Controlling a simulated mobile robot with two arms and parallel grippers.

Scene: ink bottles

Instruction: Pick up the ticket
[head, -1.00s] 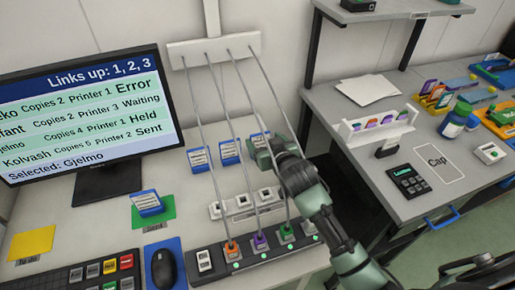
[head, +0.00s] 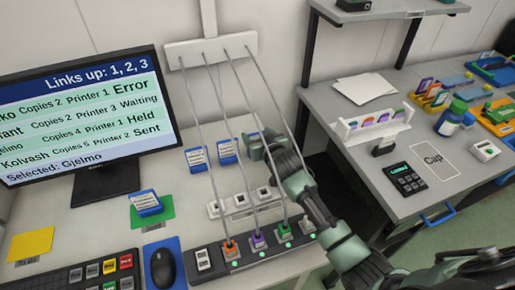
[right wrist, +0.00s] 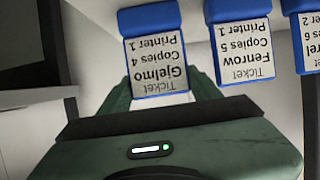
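Blue tickets with white labels stand in a row at the back of the left desk. The left one (head: 197,160) and the middle one (head: 227,151) show in the head view; the right one is hidden behind my right gripper (head: 262,147). In the right wrist view the ticket reading Gjelmo, Copies 4, Printer 1 (right wrist: 157,62) appears upside down between my open fingers, one on each side. Whether they touch it I cannot tell. The Fenrow ticket (right wrist: 243,52) is beside it, with a third (right wrist: 308,42) cut off. The monitor (head: 85,115) shows Selected: Gjelmo. My left gripper is out of view.
Several cables hang from a wall bar (head: 212,50) to a switch strip (head: 255,247), close to my right arm. White sockets (head: 240,202) stand behind it. Another blue ticket (head: 147,203) lies on a green mat (head: 152,219). A grey table (head: 400,200) stands at right.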

